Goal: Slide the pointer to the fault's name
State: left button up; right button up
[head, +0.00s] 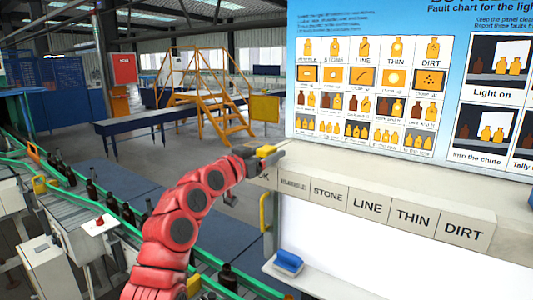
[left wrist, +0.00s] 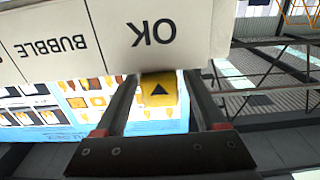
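A yellow pointer (left wrist: 158,92) with a black triangle sits at the OK label (left wrist: 151,32), at the left end of the label rail (head: 340,195). The pointer also shows in the head view (head: 268,150), partly hidden by my gripper. My left gripper (head: 262,157) is at this end of the rail. In the left wrist view its two dark fingers (left wrist: 160,85) stand on either side of the pointer, apart, with a narrow gap seeming to show at each side. The rail reads OK, BUBBLE, STONE, LINE, THIN, DIRT from left to right. My right gripper is out of view.
A fault chart (head: 366,95) stands behind the rail, with columns for the fault names. A blue-handled brush or block (head: 288,263) rests below the rail. A green-railed conveyor (head: 120,205) with amber bottles runs at the left. The rail top right of the pointer looks clear.

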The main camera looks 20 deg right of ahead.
pick_arm(q)
grip_shut()
dwell(1.2)
